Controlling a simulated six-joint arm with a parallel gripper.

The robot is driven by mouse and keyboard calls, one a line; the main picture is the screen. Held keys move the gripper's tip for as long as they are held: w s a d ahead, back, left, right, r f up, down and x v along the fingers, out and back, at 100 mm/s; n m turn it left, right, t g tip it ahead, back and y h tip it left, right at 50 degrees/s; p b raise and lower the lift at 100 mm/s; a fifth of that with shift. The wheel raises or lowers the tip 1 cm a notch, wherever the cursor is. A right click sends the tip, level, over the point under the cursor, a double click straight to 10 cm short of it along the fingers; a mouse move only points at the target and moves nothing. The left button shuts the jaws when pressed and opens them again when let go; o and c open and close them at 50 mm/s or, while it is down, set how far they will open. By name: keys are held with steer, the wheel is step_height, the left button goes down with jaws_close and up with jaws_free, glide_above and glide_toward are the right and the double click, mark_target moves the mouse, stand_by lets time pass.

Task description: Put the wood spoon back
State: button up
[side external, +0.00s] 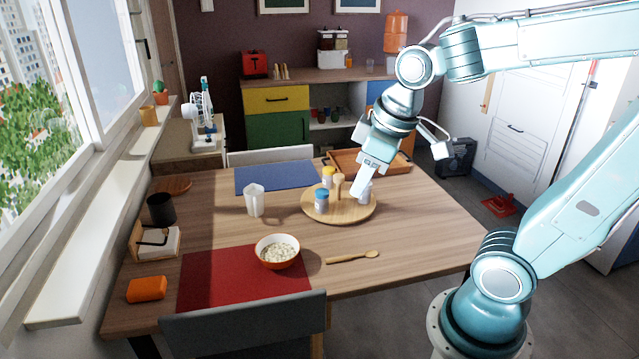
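The wood spoon (352,257) lies flat on the wooden table, right of the orange-and-white bowl (278,252), its round end to the right. The bowl holds pale food. My gripper (360,192) points down over the right part of a round wooden board (345,214), well behind the spoon and apart from it. A small whitish jar (366,196) stands beside or under the fingertips; I cannot tell whether they touch it or how far apart the fingers are. Also on the board are a blue-lidded jar (321,201), a yellow-lidded jar (328,178) and a wooden mill (338,187).
A black cup (161,208), a wooden holder (153,243) and an orange block (147,289) are at the left edge. A wooden tray (372,160) lies behind. The table right of the spoon is clear.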

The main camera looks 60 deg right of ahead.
steer(key=s+a+r+m+t, duration=0.1)
steer(key=s+a+r+m, duration=0.1)
steer(key=s, duration=0.4)
steer(key=shift+s+a+y, duration=0.3)
steer(key=shift+s+a, duration=0.1)
steer(key=shift+a, duration=0.05)
stand_by(0.9)
